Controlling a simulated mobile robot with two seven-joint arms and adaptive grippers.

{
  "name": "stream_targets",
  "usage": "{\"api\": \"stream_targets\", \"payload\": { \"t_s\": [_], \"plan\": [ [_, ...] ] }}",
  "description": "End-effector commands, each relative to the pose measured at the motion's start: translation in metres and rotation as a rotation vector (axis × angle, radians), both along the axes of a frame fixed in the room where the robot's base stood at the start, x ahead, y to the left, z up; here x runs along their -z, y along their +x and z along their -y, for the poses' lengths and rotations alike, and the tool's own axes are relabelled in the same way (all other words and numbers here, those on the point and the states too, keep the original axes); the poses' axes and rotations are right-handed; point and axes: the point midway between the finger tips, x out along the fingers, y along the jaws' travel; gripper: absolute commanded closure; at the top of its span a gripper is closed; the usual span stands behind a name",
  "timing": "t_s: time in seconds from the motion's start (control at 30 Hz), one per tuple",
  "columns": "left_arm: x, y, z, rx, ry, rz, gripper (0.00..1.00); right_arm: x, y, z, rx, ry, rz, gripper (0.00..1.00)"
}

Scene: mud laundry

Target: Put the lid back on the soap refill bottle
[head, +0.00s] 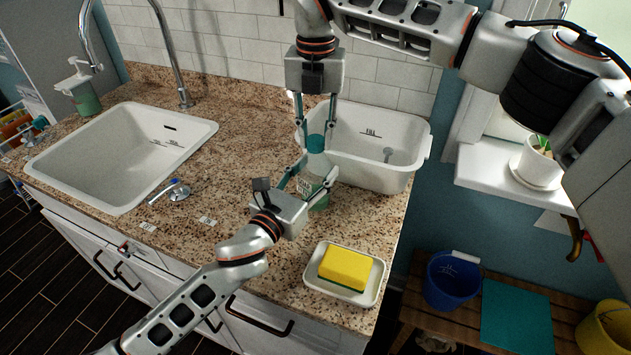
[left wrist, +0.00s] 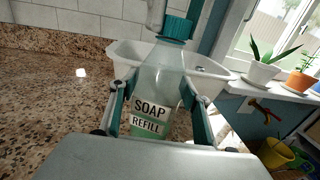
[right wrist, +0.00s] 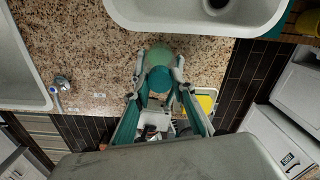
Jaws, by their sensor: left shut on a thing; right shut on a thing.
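The soap refill bottle (head: 319,166), pale green and translucent with a printed label, stands on the speckled counter. It fills the middle of the left wrist view (left wrist: 160,82). My left gripper (head: 308,181) is shut around its body from the front. The teal lid (head: 316,143) is at the top of the bottle, between the fingers of my right gripper (head: 318,135), which comes down from above. In the left wrist view the lid (left wrist: 177,27) lines up with the bottle's neck, and in the right wrist view it (right wrist: 160,79) is between the fingertips. I cannot tell whether it is seated.
A white tub (head: 408,165) stands close behind the bottle. A soap dish (head: 316,281) with a yellow sponge (head: 345,268) is in front, near the counter edge. Counter between sink and bottle is mostly clear.

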Motion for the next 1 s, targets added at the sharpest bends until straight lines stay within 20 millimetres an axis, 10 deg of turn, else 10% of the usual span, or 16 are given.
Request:
{"api": "stream_targets", "payload": {
  "t_s": [0.17,0.2,0.23,0.67,1.0],
  "plan": [
    [0.001,0.000,0.000,-0.001,0.000,-0.001,1.00,0.000,0.000,0.000,0.017,-0.001,0.000,1.00],
    [0.001,0.000,0.000,-0.001,0.000,-0.001,1.00,0.000,0.000,0.000,0.017,-0.001,0.000,0.65],
    [0.001,0.000,0.000,-0.001,0.000,-0.001,1.00,0.000,0.000,0.001,0.016,-0.001,0.000,0.57],
    [0.001,0.000,0.000,0.000,0.000,-0.001,1.00,-0.005,0.000,0.000,0.014,0.000,0.002,0.56],
    [0.001,0.000,0.000,0.000,0.001,-0.002,1.00,-0.065,0.001,0.000,0.016,-0.001,0.005,0.56]
  ]
}}
